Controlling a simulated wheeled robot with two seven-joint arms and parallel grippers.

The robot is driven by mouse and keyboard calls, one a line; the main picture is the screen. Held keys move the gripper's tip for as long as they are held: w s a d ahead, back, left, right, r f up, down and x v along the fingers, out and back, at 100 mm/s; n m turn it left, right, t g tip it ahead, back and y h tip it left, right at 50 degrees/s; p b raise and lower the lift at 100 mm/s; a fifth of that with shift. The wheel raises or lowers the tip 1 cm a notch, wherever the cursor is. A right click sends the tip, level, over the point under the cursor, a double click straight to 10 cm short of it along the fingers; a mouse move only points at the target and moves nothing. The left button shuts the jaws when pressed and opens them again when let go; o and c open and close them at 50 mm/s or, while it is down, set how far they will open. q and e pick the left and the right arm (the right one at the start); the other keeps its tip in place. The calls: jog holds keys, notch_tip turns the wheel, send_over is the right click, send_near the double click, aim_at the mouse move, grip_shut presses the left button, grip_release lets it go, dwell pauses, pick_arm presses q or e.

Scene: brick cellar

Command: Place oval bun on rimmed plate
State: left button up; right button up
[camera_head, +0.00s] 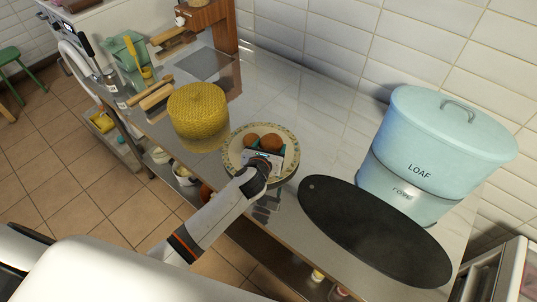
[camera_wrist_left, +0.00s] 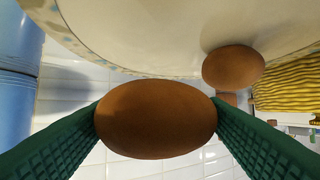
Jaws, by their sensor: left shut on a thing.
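The rimmed plate (camera_head: 232,160) is cream with a patterned rim and lies on the steel counter. It fills the top of the left wrist view (camera_wrist_left: 150,35). My left gripper (camera_head: 270,150) is over the plate, its green fingers shut on a brown oval bun (camera_head: 271,142). In the left wrist view this bun (camera_wrist_left: 155,120) sits between both finger pads. I cannot tell whether it touches the plate. A second brown bun (camera_head: 251,140) rests on the plate beside it, towards the yellow basket, and shows in the left wrist view (camera_wrist_left: 233,67). My right gripper is not in view.
A yellow woven round object (camera_head: 197,112) stands left of the plate. A black oval board (camera_head: 375,232) lies to the right, in front of a pale blue LOAF bin (camera_head: 435,140). Wooden-handled items (camera_head: 155,95) lie at the left. The counter behind the plate is clear.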

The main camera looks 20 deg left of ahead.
pick_arm(q)
jog(key=shift+f+b, duration=0.3)
jog(key=shift+f, duration=1.75)
jog(key=shift+f, duration=0.1)
jog(key=o, duration=0.7)
jog(key=shift+f, duration=0.1)
jog(key=shift+r, duration=0.3)
jog(key=v, duration=1.2)
jog(key=shift+a, duration=0.1)
